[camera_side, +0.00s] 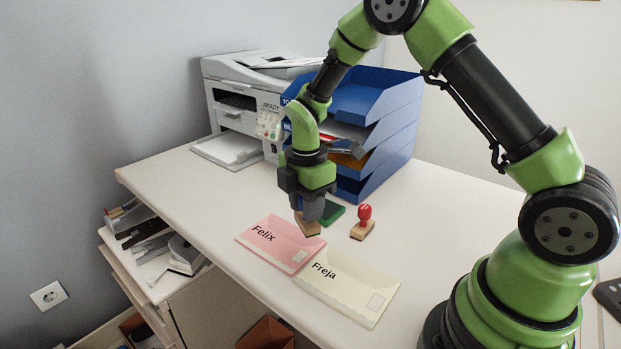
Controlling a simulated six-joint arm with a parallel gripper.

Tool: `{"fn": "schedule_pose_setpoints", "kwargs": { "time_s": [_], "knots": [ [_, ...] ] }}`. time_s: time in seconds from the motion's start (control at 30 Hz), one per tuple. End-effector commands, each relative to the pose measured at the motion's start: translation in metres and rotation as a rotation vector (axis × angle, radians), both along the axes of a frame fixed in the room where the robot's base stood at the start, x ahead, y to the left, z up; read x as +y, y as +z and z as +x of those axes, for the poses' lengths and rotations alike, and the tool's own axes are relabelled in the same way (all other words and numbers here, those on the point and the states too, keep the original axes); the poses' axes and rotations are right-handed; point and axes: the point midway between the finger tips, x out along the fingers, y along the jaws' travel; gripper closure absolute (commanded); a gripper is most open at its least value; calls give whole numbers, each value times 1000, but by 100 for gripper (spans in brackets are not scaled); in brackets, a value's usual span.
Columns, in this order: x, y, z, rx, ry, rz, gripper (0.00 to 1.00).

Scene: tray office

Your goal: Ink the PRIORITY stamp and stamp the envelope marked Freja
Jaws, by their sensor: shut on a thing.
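My gripper (311,208) points down and is shut on a stamp with a wooden base (308,226). The stamp's handle is mostly hidden by the fingers, and no label on it can be read. It is at the upper right corner of the pink envelope marked Felix (272,246); I cannot tell whether it touches. The cream envelope marked Freja (345,290) lies flat, nearer the camera and to the right. A green ink pad (333,212) lies just behind my gripper, partly hidden. A second stamp, with a red knob (364,213) and wooden base, stands upright right of the pad.
A blue tray stack (395,135) with papers stands behind my gripper. A white printer (245,105) is at the back left. The desk (440,215) is clear right of the red-knobbed stamp. The desk's front left edge drops to a lower shelf.

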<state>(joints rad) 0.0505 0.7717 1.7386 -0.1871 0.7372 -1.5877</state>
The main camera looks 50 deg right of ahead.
Motion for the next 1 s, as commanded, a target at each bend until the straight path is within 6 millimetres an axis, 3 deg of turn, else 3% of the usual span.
{"fn": "schedule_pose_setpoints", "kwargs": {
  "time_s": [0.1,0.33,0.57,1.0],
  "knots": [
    [23,1,-29,1,217,2,85],
    [42,1,-66,-3,469,4,85],
    [45,-7,-73,0,519,5,85],
    [44,-51,-72,-1,515,4,85]
  ]
}}
